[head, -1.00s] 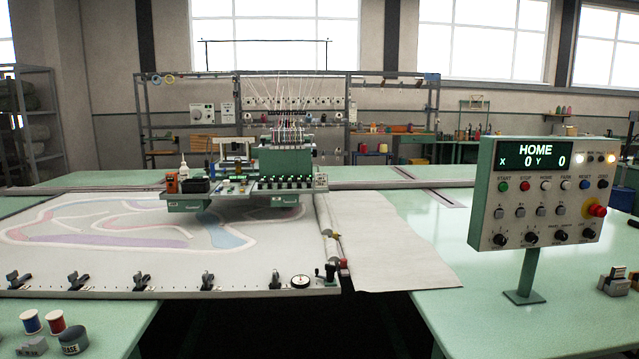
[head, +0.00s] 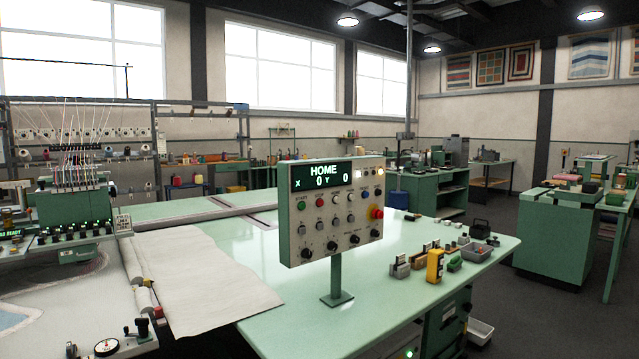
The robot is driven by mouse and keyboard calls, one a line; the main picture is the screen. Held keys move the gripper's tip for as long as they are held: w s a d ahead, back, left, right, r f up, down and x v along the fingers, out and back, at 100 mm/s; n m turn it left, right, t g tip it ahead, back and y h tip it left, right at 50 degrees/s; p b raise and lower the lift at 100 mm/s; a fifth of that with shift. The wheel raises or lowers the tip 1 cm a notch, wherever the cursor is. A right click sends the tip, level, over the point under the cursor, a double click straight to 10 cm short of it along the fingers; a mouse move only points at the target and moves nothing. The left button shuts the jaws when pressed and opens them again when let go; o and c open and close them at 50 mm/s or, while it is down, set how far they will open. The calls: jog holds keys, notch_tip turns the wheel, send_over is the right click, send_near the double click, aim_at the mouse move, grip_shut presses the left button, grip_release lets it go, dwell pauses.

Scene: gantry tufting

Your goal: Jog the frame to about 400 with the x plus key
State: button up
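The control panel (head: 334,212) stands on a post on the green table, right of centre in the head view. My gripper is not in view.
The green table (head: 262,322) has clear room around the panel's post. Open floor lies to the right.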

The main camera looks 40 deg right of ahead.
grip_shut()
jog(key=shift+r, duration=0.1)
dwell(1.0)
